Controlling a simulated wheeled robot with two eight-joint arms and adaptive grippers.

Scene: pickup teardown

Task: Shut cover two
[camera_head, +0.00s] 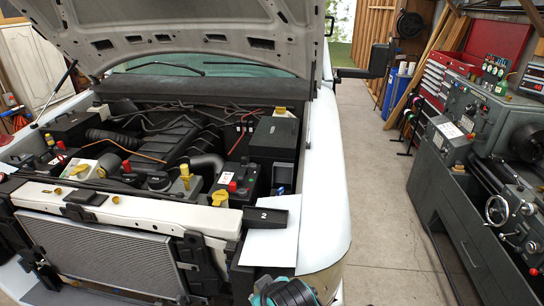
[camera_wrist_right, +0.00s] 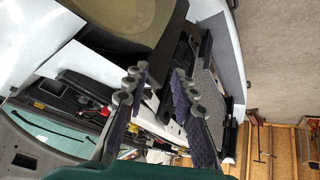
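A black cover marked "2" (camera_head: 264,216) lies at the front right corner of the engine bay in the head view, beside the white radiator support bar. A white flat panel (camera_head: 268,248) is right below it. I cannot tell how far the cover is open. My right gripper shows in the right wrist view (camera_wrist_right: 157,78), with its two padded fingers apart and nothing held between them. A teal and black part of my right arm shows at the bottom of the head view, below the white panel. I cannot read the cover's mark in the wrist view. My left gripper is out of view.
The raised hood (camera_head: 180,25) hangs over the bay. The radiator (camera_head: 100,255) stands at the front left, and the white fender (camera_head: 325,170) borders the bay on the right. A lathe (camera_head: 490,170) stands far right. The concrete floor (camera_head: 385,200) between is clear.

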